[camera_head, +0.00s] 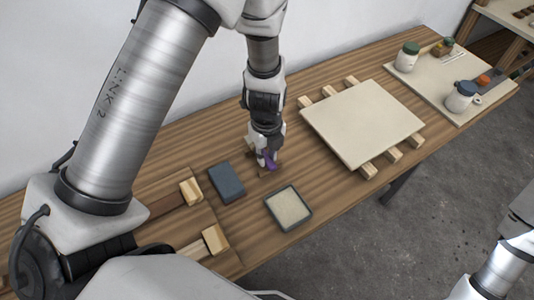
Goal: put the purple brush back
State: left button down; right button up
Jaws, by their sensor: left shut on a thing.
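My left gripper (266,163) points down over the middle of the wooden table. It is shut on the purple brush (270,158), which shows as a small purple piece between and beside the fingers. A small brown wooden piece lies at or just under the fingertips, and I cannot tell whether it is part of the brush or a holder. Much of the brush is hidden by the gripper. My right gripper is not visible; only part of my right arm shows at the lower right.
A dark blue block (227,182) and a dark-rimmed tray (289,208) lie near the gripper. A pale panel (362,122) rests on wooden strips to the right. A board (421,79) with jars (407,57) stands at the far right. Wooden-ended tools (191,192) lie front left.

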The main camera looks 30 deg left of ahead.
aim_at(267, 158)
pick_arm(q)
jog(key=c, duration=1.4)
grip_release()
jog(key=shift+c, duration=0.2)
jog(key=o, duration=0.4)
jog(key=shift+r+p, duration=0.2)
jog(key=shift+p, duration=0.1)
jog(key=shift+w+r+p, duration=0.1)
jog(key=shift+r+p, duration=0.65)
jog(key=shift+r, duration=0.1)
jog(key=shift+r+b, duration=0.9)
jog(key=shift+r, duration=4.65)
jog(key=shift+f, duration=0.1)
